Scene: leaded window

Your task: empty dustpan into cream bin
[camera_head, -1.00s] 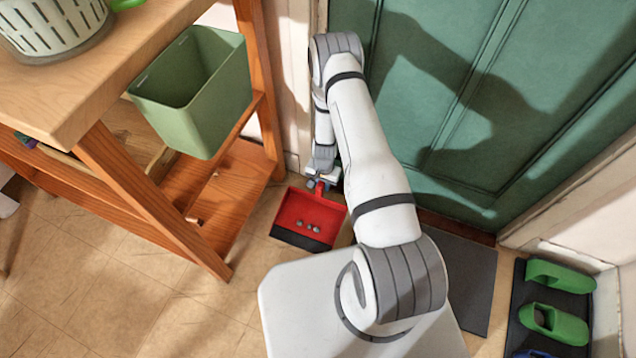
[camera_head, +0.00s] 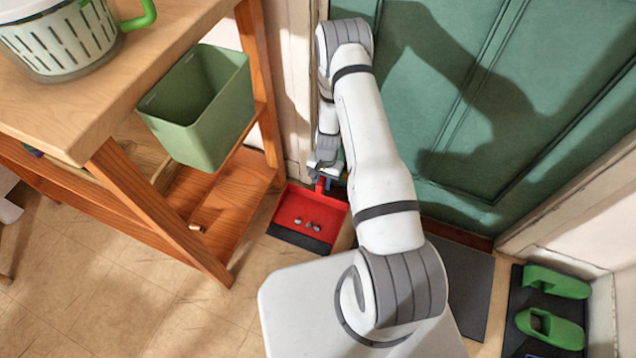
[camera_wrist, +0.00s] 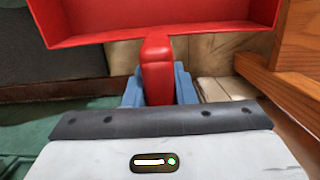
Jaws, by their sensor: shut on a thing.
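A red dustpan (camera_head: 318,208) with a dark front lip is low by the floor, between the wooden cart and the green door. A few small grey bits lie in it. My gripper (camera_head: 327,178) is shut on its red handle (camera_wrist: 157,68), blue fingers on both sides in the wrist view. The pan's red back wall (camera_wrist: 100,35) fills the top of that view; the bits are hidden there. A sage-green bin (camera_head: 212,125), open at the top, hangs at the cart's side, up and left of the pan. I see no cream-coloured bin.
A wooden cart (camera_head: 118,105) with a lower shelf (camera_head: 235,185) stands left. A white slotted basket (camera_head: 60,45) with green handles is on top. The green door (camera_head: 540,90) is close on the right. Green clogs (camera_head: 550,325) lie on a dark mat. Open floor (camera_head: 120,270) lies at front left.

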